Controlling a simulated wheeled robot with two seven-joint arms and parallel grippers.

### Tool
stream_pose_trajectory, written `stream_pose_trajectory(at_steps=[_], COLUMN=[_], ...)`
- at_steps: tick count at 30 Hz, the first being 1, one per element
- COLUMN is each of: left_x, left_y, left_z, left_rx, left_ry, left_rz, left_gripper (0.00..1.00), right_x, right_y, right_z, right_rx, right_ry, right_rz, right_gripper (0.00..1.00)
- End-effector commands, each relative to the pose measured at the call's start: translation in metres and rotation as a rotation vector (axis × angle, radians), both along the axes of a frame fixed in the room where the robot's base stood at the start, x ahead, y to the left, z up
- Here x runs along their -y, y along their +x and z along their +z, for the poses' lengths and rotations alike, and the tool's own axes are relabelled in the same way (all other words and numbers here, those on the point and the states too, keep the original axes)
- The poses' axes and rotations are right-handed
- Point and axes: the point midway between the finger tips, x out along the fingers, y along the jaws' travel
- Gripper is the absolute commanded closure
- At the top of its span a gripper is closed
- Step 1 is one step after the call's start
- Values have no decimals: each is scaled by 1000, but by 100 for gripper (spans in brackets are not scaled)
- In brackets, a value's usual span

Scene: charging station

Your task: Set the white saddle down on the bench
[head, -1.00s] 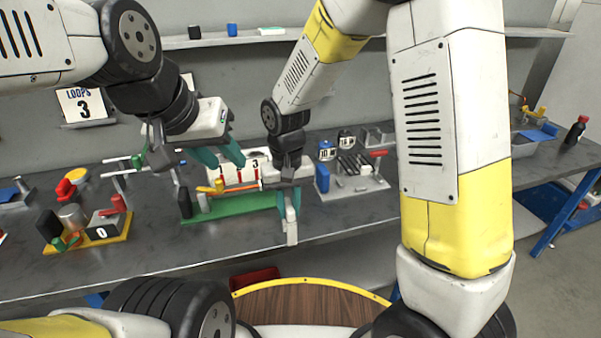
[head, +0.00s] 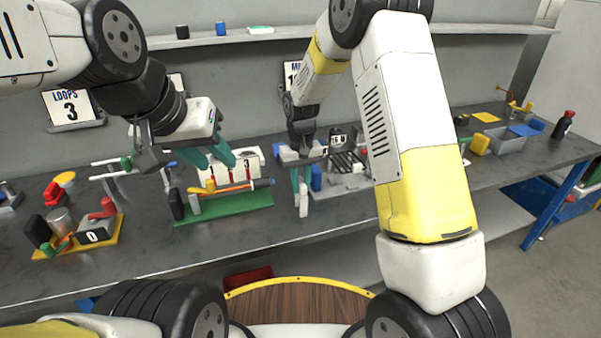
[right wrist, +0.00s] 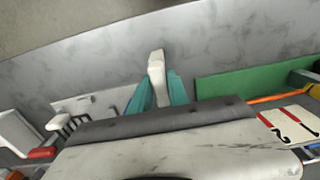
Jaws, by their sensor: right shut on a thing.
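The white saddle (head: 303,203) is a small pale piece between the teal fingers of my right gripper (head: 300,180). In the right wrist view the saddle (right wrist: 156,68) sticks out beyond both fingertips, with the grey bench top behind it. The right gripper is shut on it. I cannot tell whether the saddle touches the bench (head: 150,245). My left gripper (head: 222,157) has its teal fingers apart and empty, above the white numbered block.
A green-based fixture (head: 225,203) with an orange-handled tool stands left of the saddle. A grey rack (head: 345,178) stands just behind and right. A yellow tray (head: 80,238) with a block marked 0 is at left. Bare bench lies in front.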

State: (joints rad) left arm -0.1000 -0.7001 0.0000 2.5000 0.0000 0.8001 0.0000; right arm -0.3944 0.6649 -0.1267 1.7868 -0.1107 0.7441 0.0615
Motion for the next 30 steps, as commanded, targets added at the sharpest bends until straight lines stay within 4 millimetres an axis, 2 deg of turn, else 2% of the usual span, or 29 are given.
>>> stream_pose_trajectory(at_steps=[2,12,13,15,16,25,30], left_x=[0,0,0,0,0,0,0], left_y=[0,0,0,0,0,0,0], left_z=[0,0,0,0,0,0,0], left_rx=[0,0,0,0,0,0,0], left_ry=[0,0,0,0,0,0,0], left_rz=[0,0,0,0,0,0,0], left_gripper=[64,64,64,64,64,64,64], right_x=[0,0,0,0,0,0,0], right_y=[0,0,0,0,0,0,1], right_z=[-6,-9,-9,-9,-9,-8,8], right_rx=[0,1,1,1,1,1,4], right_ry=[0,0,0,0,0,0,1], right_rz=[0,-1,-1,-1,-1,-1,-1], right_gripper=[100,100,73,59,57,57,57])
